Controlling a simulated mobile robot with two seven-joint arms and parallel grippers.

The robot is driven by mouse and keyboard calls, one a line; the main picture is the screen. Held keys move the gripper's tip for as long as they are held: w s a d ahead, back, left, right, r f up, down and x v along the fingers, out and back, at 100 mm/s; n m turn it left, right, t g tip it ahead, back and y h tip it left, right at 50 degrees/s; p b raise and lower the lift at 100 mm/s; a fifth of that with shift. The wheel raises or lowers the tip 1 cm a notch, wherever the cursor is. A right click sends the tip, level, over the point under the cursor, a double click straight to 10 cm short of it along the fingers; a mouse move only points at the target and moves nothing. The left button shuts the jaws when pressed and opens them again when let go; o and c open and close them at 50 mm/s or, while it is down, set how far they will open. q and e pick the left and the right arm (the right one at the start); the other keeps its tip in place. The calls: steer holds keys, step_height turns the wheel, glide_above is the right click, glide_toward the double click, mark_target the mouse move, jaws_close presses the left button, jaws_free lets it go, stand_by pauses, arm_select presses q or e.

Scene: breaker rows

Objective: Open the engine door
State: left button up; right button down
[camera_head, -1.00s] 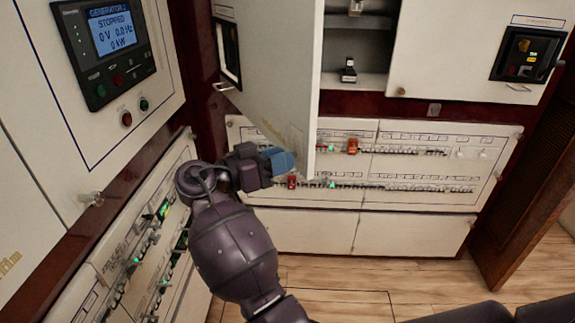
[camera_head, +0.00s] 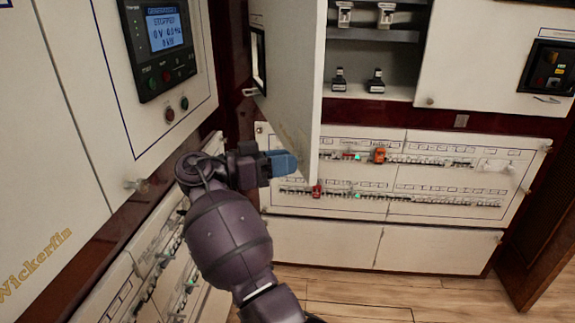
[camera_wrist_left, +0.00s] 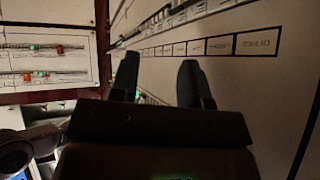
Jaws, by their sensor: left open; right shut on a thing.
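A tall white cabinet door (camera_head: 290,75) stands swung open at the upper middle of the head view, with a shelved compartment (camera_head: 375,60) showing to its right. I cannot read a label that marks it as the engine door. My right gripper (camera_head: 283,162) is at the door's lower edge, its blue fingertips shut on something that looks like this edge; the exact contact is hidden. My left gripper (camera_wrist_left: 157,70) is open and empty in the left wrist view, in front of a pale panel with a row of labels (camera_wrist_left: 210,48). It is not seen in the head view.
A generator panel with a lit display (camera_head: 164,28) is on the left wall. Low breaker panels (camera_head: 440,180) with an orange breaker (camera_head: 379,155) run below the compartment. A closed white door (camera_head: 470,60) is at the right. Wooden floor (camera_head: 400,298) is clear at the bottom.

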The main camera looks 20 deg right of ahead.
mark_target(304, 52)
steer(key=shift+r, duration=0.15)
steer(key=c, duration=1)
jaws_free()
arm_select(q)
steer(key=shift+s+a+f, duration=0.1)
steer(key=shift+s+f, duration=0.1)
steer(key=shift+s, duration=0.2)
arm_select(e)
steer(key=shift+o, duration=0.8)
steer(key=shift+r, duration=0.2)
step_height(304, 52, up, 18)
steer(key=p, duration=0.3)
arm_select(q)
steer(key=shift+s+a+r+n+p, duration=0.1)
steer(key=shift+s+r+n+p, duration=0.1)
steer(key=shift+r, duration=0.25)
steer(key=shift+s+a+r+n+p, duration=0.1)
steer(key=shift+r+n+p, duration=0.1)
steer(key=shift+r, duration=0.2)
arm_select(e)
steer(key=shift+r, duration=0.75)
arm_select(q)
steer(key=shift+w, duration=0.1)
